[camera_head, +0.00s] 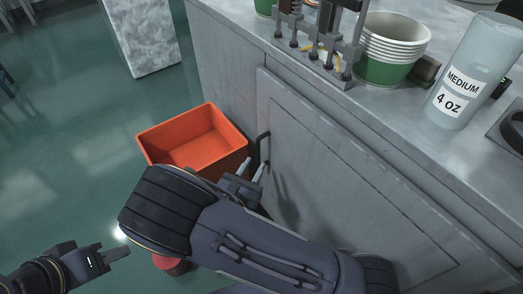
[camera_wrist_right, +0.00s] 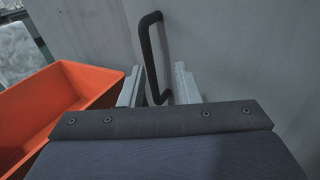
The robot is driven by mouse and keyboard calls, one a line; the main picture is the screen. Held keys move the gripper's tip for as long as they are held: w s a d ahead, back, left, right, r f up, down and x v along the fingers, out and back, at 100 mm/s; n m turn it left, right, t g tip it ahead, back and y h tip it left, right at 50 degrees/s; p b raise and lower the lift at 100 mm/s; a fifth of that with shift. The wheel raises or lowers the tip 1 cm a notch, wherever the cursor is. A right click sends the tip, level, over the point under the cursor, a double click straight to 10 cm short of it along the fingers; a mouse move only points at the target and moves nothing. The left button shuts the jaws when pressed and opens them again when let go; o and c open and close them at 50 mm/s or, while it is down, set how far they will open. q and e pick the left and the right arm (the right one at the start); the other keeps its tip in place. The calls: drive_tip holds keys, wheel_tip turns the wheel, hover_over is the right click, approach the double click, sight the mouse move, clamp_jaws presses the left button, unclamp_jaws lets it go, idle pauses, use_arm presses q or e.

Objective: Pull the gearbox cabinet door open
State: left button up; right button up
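The grey cabinet door (camera_head: 335,180) is flush with the cabinet front and looks closed. Its black bar handle (camera_head: 264,148) is at the door's left side, and it also shows in the right wrist view (camera_wrist_right: 148,50). My right gripper (camera_head: 254,172) is at the handle's lower end. In the right wrist view my right gripper (camera_wrist_right: 160,88) has its two fingers apart, with the lower part of the handle between them and gaps on both sides. My left gripper (camera_head: 120,252) is low at the left, away from the door; its finger gap is not clear.
An orange bin (camera_head: 195,140) stands on the green floor just left of the handle. On the counter (camera_head: 400,105) are stacked paper cups (camera_head: 388,50), a labelled cylinder (camera_head: 470,75) and a metal fixture (camera_head: 315,45). A red object (camera_head: 170,265) shows partly below my right arm.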

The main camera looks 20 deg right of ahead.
sight(257, 151)
drive_tip(key=shift+n+t+y, duration=0.4)
drive_tip(key=shift+n+t, duration=0.2)
drive_tip(key=x, duration=0.5)
drive_tip(key=a+b+x, duration=0.1)
drive_tip(key=x, duration=0.1)
drive_tip(key=shift+w+d+f, duration=0.25)
drive_tip(key=shift+w+f, duration=0.1)
drive_tip(key=shift+w, duration=0.25)
drive_tip(key=shift+c, duration=0.2)
clamp_jaws()
